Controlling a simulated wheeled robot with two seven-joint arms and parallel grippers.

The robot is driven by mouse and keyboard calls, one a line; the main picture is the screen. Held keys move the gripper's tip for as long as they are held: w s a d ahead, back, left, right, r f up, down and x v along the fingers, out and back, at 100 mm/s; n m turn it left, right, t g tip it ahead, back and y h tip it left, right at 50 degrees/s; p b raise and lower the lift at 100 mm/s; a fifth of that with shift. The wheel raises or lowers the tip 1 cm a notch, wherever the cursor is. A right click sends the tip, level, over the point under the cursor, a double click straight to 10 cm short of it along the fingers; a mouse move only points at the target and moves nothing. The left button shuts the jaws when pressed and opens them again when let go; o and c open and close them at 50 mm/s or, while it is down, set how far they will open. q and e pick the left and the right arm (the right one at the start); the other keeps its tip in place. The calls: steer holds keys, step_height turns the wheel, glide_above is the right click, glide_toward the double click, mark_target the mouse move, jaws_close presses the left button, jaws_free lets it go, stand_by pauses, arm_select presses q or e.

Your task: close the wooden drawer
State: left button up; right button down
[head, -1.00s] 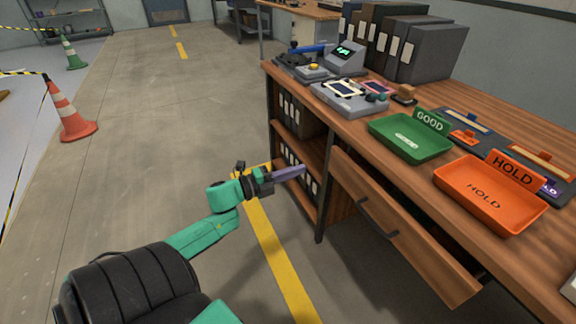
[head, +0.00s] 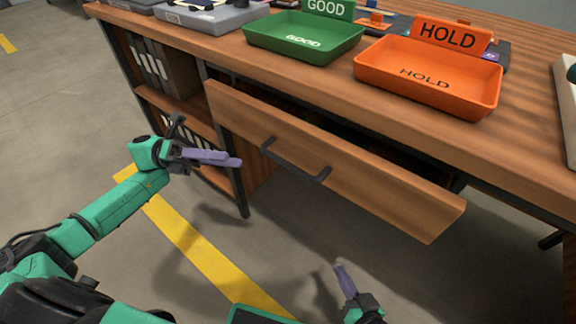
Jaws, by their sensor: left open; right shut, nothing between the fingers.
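The wooden drawer (head: 385,191) under the desk top is pulled out, with a dark gap between its front panel and the desk edge. A dark bar handle (head: 296,161) is on its front. My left gripper (head: 237,161), with purple fingers, is open and empty, left of the handle and apart from it in the picture. My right gripper (head: 339,264) is shut and empty at the bottom, below the drawer front in the picture and apart from it. The inside of the drawer is mostly hidden.
On the wooden desk (head: 330,87) stand a green GOOD tray (head: 300,48) and an orange HOLD tray (head: 425,92). Shelves with binders (head: 165,70) are left of the drawer. A desk leg (head: 222,150) stands beside them. The floor in front is clear.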

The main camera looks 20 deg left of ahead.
mark_target(289, 163)
arm_select(q)
steer(key=x, duration=1.4)
steer(key=shift+s+r, duration=0.15)
steer(key=shift+r, duration=0.1)
jaws_close()
stand_by(0.5)
